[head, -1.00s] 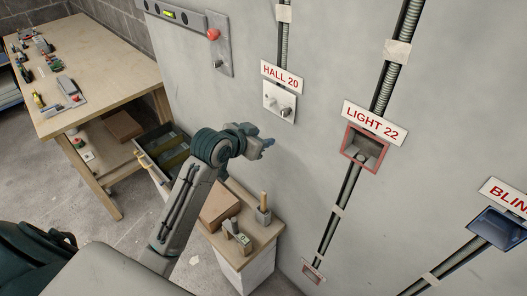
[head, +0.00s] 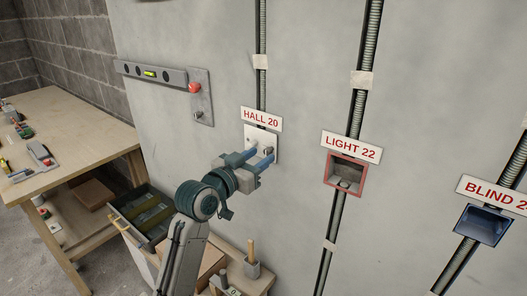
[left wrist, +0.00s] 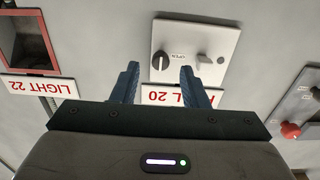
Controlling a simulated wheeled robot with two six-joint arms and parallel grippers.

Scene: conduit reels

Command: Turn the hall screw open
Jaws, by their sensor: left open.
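The white hall plate (head: 250,134) is on the wall under the HALL 20 sign (head: 261,119). In the left wrist view the plate (left wrist: 222,40) is upside down and carries a dark round screw (left wrist: 160,61) with a pale mark, the word OPEN beside it, and a grey toggle (left wrist: 206,60). My left gripper (head: 261,158) is open and points at the plate. In the left wrist view its fingers (left wrist: 159,75) stand apart on either side of the screw, which shows between the tips. I cannot tell whether they reach around it. My right gripper is not in view.
The red-framed LIGHT 22 box (head: 328,176) and blue BLIND box (head: 482,226) are to the right. A grey panel with a red knob (head: 195,88) is up left. A workbench (head: 75,125) and an open drawer (head: 146,216) are at left, and a small cabinet stands below.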

